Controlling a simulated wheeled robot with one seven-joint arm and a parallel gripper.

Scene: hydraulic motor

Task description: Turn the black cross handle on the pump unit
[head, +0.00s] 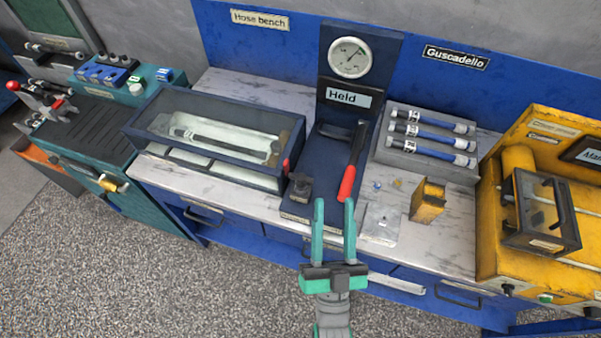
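The pump unit (330,135) is a dark blue stand on the bench with a round gauge (349,57), a "Held" label and a lever with a red grip (347,184). A small black knob-like part, which looks like the cross handle (301,186), sits low on the front left of its base; its exact shape is too small to tell. My gripper (334,204) has two green fingers, spread apart with nothing between them. Its tips appear in front of the pump base, to the right of the black handle and below the red grip.
A glass-topped case (215,135) stands left of the pump. A grey rack (420,158) with blue hoses, a small yellow block (427,200) and a clear plate (380,224) lie to the right. A yellow machine (545,150) fills the far right. Grey floor is open in front.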

